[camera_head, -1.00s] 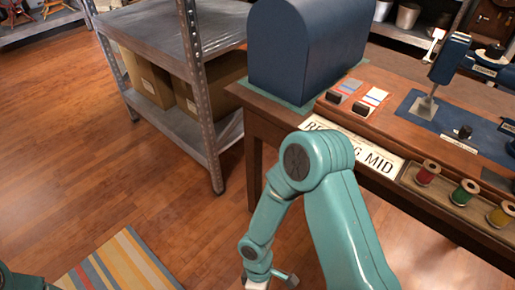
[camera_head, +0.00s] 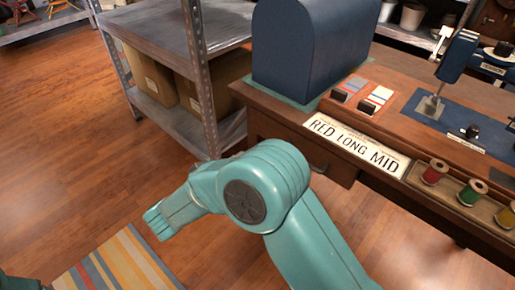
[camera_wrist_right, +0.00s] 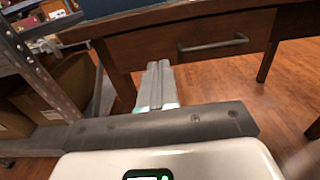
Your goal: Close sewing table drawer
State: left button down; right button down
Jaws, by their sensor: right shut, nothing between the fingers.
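The wooden sewing table (camera_head: 262,128) stands at the right in the head view. Its drawer front (camera_head: 335,163) shows under the tabletop edge, partly covered by my right arm. In the right wrist view the drawer front (camera_wrist_right: 150,48) carries a dark bar handle (camera_wrist_right: 212,46). How far the drawer sticks out is hard to tell. My right gripper (camera_wrist_right: 160,68) is shut and empty, its fingers just below and left of the handle, with no clear contact. The head view does not show it. My left gripper is out of view; only a bit of teal shows at the bottom left corner.
A metal shelf (camera_head: 172,38) with cardboard boxes (camera_head: 150,78) stands left of the table. A sign (camera_head: 356,145), thread spools and a blue domed case (camera_head: 310,45) sit on the tabletop. A striped rug (camera_head: 118,262) lies on the open wooden floor.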

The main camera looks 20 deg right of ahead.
aim_at(282, 128)
jog(key=b+x, duration=0.2)
jog(key=x, duration=0.4)
jog(key=b+x, duration=0.2)
jog(key=x, duration=0.4)
jog(key=shift+d+f, duration=0.2)
jog(key=shift+w+d+r, duration=0.1)
jog(key=shift+d, duration=0.25)
jog(key=shift+d, duration=0.1)
jog(key=p+x, duration=0.1)
jog(key=x, duration=0.3)
jog(key=shift+r, duration=0.1)
jog(key=shift+w+d+p, duration=0.1)
jog(key=shift+d+p, duration=0.2)
jog(key=shift+r, duration=0.1)
jog(key=shift+d+r, duration=0.1)
